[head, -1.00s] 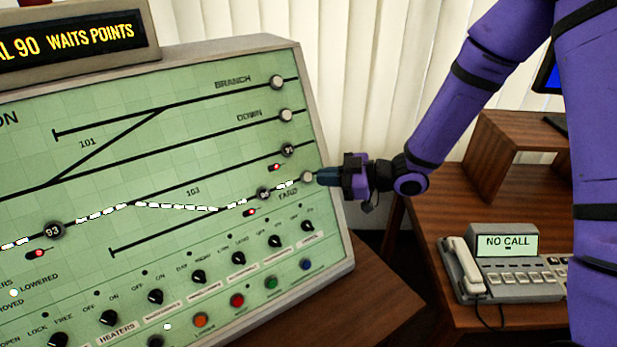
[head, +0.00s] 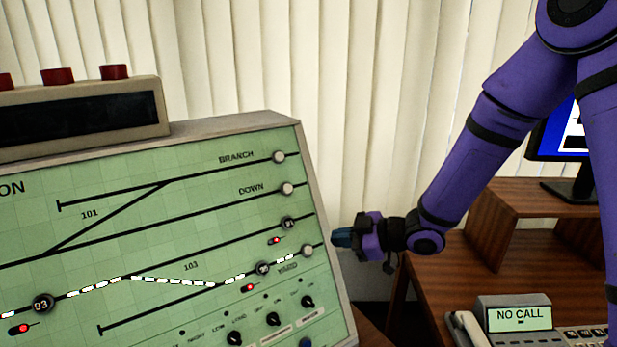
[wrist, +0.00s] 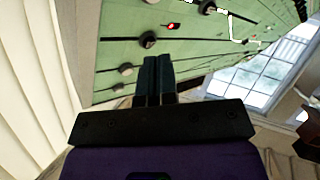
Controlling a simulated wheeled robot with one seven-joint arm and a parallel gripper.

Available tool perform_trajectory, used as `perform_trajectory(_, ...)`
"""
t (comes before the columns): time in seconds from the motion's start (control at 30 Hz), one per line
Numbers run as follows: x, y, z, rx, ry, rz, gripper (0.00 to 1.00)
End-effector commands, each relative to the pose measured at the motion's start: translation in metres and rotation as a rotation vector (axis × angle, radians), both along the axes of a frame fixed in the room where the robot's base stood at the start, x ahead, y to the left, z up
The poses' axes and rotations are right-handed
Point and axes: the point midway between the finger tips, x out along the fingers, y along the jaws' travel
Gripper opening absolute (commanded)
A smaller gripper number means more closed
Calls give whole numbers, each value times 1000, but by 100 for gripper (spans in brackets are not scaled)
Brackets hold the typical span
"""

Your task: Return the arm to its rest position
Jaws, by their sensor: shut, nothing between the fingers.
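My gripper (head: 343,238) is at the right edge of the green control panel (head: 150,230) in the head view, close to the YARD button (head: 308,251) but a little to its right, with a small gap between them. Its fingers are shut with nothing between them. My purple arm reaches down to it from the upper right. In the wrist view the two dark fingers (wrist: 153,78) lie together and point toward the green panel face (wrist: 190,55), where several knobs and buttons show.
A display box (head: 80,115) with red lamps on top stands on the panel, its screen dark. A wooden desk (head: 430,290) at the right holds a phone console (head: 515,318) reading NO CALL and a wooden riser (head: 500,235) with a monitor. Pale vertical blinds (head: 380,90) hang behind.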

Motion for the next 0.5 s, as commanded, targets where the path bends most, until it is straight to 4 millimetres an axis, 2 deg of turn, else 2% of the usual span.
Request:
perform_trajectory(0.23, 19, -44, 39, -185, -21, -239, 0)
perform_trajectory(0.5, 18, -99, 85, -326, 8, -514, 0)
